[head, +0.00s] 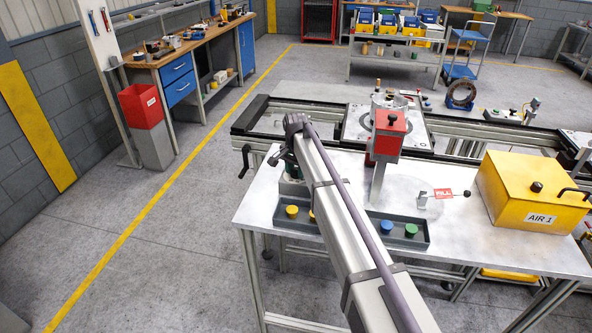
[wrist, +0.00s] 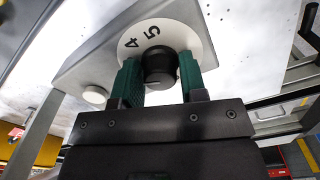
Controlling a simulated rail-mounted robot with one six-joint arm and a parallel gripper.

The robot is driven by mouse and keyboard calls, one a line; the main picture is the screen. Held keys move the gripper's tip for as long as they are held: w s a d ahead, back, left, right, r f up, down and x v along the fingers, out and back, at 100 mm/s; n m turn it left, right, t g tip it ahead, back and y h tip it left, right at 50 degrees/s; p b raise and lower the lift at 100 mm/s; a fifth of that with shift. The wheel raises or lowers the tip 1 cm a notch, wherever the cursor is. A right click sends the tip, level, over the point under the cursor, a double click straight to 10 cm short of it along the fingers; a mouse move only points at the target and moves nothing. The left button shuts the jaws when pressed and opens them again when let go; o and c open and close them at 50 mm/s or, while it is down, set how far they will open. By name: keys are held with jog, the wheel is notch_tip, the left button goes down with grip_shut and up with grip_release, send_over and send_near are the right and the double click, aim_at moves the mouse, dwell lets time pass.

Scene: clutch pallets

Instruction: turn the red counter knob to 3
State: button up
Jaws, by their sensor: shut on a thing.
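In the wrist view a black round knob (wrist: 158,62) stands on a white dial (wrist: 128,50) with the figures 4 and 5 showing; the rest of its scale is hidden. The dial is on a pale grey housing (wrist: 92,62) with a round white button (wrist: 95,95) beside it. My gripper (wrist: 159,75) has its green-padded fingers on both sides of the knob, shut on it. A faint pale mark shows on the knob's near edge; I cannot tell which figure it points to. In the head view a red box (head: 391,122) stands on a post; my gripper is not clearly seen there.
The bench (head: 455,225) bears a grey tray (head: 367,222) with coloured buttons, a red-tagged lever (head: 443,194) and a yellow AIR 1 box (head: 530,190). Behind it runs a rail frame (head: 465,132) with a metal fixture plate (head: 355,125).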

aim_at(296, 169)
jog(key=shift+m, duration=0.7)
jog(key=o, duration=0.9)
notch_tip(296, 169, up, 11)
jog(key=p, duration=1)
jog(key=shift+f+p, duration=0.1)
jog(key=shift+p, duration=0.3)
